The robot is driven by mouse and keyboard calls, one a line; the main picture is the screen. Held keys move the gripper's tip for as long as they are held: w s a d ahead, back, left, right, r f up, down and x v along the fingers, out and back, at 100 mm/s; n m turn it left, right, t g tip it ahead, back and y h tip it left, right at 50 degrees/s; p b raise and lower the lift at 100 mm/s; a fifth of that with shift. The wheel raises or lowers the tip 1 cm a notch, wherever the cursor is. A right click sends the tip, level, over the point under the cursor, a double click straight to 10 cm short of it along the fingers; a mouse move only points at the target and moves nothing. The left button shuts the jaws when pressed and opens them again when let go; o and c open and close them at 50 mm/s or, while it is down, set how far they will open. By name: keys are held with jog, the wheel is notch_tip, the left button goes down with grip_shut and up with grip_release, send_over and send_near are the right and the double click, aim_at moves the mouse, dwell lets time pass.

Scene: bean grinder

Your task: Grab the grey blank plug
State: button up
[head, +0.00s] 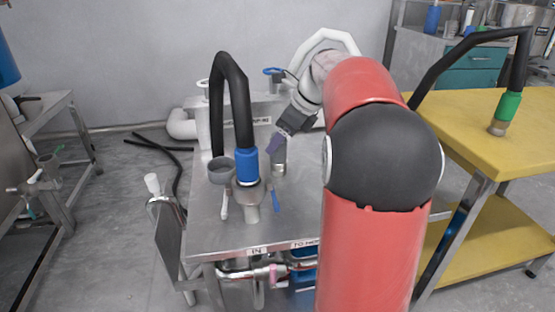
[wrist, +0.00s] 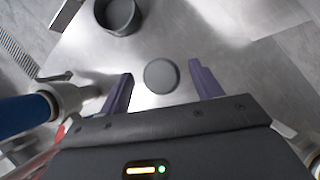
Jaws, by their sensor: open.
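A grey round piece, seen as a flat disc (wrist: 161,76) in the wrist view, looks like the grey blank plug. In the head view it shows as a short grey upright cylinder (head: 279,158) on the steel table, its top partly hidden by my gripper. My gripper (head: 275,143) points down at it from above. In the wrist view the purple fingers of my gripper (wrist: 161,71) are open, one on each side of the disc, with gaps between. Nothing is held. Whether the fingertips reach below its top I cannot tell.
An open grey cup (head: 221,170) stands left of the plug. A black hose with a blue collar (head: 247,163) rises from a metal fitting near it, with small handles alongside. The steel table (head: 225,240) has bare room in front. A yellow table (head: 450,110) stands right.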

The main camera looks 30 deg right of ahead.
jog(key=x, duration=0.3)
jog(key=shift+w+f, duration=0.1)
jog(key=shift+c, duration=0.4)
jog(key=c, duration=1.3)
